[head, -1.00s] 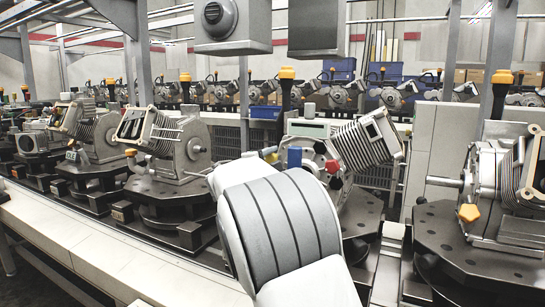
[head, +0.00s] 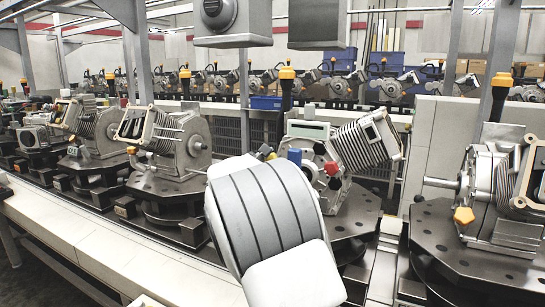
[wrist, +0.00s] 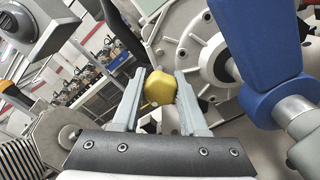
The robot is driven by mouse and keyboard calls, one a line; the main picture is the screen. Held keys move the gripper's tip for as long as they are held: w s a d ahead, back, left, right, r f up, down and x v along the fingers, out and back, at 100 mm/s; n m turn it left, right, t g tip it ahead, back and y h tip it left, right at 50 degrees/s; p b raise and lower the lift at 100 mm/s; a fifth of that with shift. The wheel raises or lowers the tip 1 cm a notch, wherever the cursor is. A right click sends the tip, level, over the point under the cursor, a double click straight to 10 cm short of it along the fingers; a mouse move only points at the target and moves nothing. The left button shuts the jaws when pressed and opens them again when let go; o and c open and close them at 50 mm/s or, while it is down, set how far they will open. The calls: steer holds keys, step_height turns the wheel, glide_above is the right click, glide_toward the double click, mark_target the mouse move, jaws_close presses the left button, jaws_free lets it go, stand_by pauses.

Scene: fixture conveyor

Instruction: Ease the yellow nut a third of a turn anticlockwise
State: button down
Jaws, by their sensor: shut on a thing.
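The yellow nut (wrist: 159,88) is in the middle of the wrist view, in front of a grey metal engine housing (wrist: 197,40). My gripper (wrist: 158,92) is shut on it, with one pale finger on each side. The nut's far side and its seat are hidden. In the head view my own grey and white arm covers the gripper.
A blue handle-like part (wrist: 268,60) stands close to the right finger. In the head view, the engine's finned cylinder (head: 358,145) and a red knob (head: 331,168) are close behind my arm. Another engine on a dark round fixture (head: 455,250) stands at the right.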

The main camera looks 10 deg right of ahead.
stand_by(0.4)
steer(key=shift+c, duration=2.2)
jaws_free()
steer(key=p+v, duration=0.1)
steer(key=v, duration=1.6)
steer(key=shift+s+a+p, duration=0.15)
steer(key=shift+p, duration=0.2)
